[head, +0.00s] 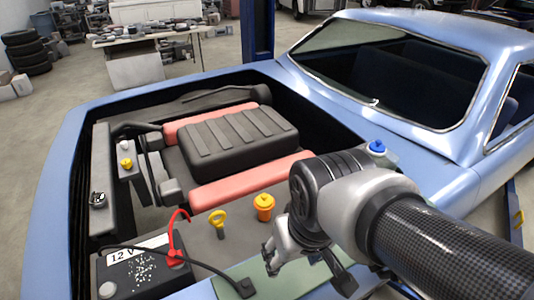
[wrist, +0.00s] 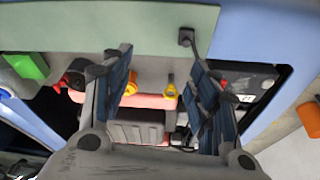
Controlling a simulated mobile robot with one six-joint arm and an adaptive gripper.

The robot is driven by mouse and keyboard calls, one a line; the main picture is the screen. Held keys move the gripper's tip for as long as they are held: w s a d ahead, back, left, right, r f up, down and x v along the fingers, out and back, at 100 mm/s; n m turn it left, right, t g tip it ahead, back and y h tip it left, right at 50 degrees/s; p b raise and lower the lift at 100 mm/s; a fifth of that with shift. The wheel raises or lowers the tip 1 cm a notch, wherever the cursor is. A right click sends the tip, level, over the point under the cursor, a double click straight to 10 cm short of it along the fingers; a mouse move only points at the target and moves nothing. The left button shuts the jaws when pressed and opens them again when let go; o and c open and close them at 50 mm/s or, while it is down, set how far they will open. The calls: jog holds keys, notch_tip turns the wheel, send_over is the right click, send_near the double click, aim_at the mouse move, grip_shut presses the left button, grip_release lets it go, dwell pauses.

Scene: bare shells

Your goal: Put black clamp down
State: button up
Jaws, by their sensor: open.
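The black clamp (head: 245,288) lies at the end of a black cable on the green pad (head: 285,282), near the pad's left edge. In the wrist view, the clamp (wrist: 186,36) is at the lower right edge of the pad (wrist: 100,22). My gripper (head: 308,274) is over the pad, to the right of the clamp and apart from it. In the wrist view, my gripper (wrist: 158,62) has its two fingers spread with nothing between them.
A 12 V battery (head: 145,272) with a red clamp (head: 175,258) stands left of the pad. A yellow dipstick ring (head: 218,218) and an orange cap (head: 263,205) rise behind it. The engine cover (head: 240,140) fills the middle of the bay.

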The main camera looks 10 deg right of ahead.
jog(key=s+d+r+m+t, duration=0.1)
jog(key=s+d+r, duration=0.1)
jog(key=s, duration=0.3)
jog(key=shift+d+r, duration=0.15)
jog(key=shift+d, duration=0.05)
jog(key=shift+f+b, duration=0.45)
jog(key=shift+c, duration=0.5)
